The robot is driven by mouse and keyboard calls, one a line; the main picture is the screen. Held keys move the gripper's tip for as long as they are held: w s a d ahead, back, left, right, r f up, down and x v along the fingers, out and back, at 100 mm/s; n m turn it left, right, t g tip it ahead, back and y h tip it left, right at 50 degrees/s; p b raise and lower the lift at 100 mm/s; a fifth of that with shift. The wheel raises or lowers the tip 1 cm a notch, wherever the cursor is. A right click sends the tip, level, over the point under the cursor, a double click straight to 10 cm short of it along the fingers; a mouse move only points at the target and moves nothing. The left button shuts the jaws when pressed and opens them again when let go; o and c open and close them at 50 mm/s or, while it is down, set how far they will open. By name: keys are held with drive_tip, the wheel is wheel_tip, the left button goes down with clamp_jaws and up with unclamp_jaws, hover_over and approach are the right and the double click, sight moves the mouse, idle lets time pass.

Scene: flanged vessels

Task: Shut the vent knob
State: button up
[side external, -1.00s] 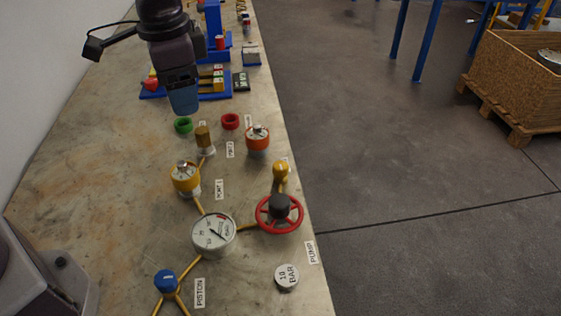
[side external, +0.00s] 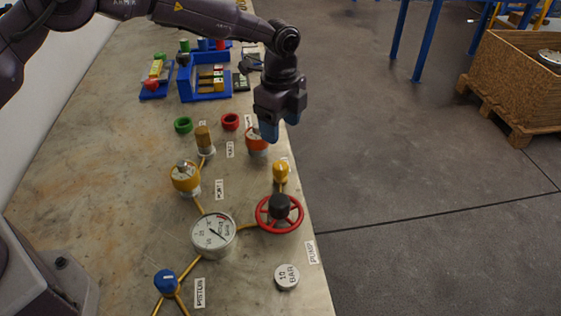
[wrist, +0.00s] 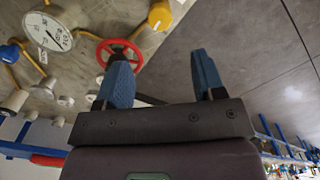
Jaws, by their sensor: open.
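A small yellow knob (side external: 281,171) stands on the pipe behind the red handwheel (side external: 279,213). A blue knob (side external: 166,281) with a white mark stands by the PISTON label. No readable label tells me which one is the vent knob. My gripper (side external: 279,129) hangs above the bench's right edge, beyond the yellow knob and apart from it, partly in front of an orange-banded vessel (side external: 257,147). Its blue fingers are spread with nothing between them. In the wrist view the yellow knob (wrist: 160,15) shows at the top, above my open fingers (wrist: 160,78).
A pressure gauge (side external: 213,236), a 10 BAR disc (side external: 287,276) and a yellow-banded vessel (side external: 185,178) stand on the bench (side external: 110,160). Green (side external: 183,125) and red (side external: 230,121) rings lie farther back. The bench's left part is clear; floor lies beyond its right edge.

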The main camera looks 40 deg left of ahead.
sight(281, 165)
wheel_tip(281, 165, down, 11)
drive_tip(key=shift+r, duration=0.15)
drive_tip(key=c, duration=0.9)
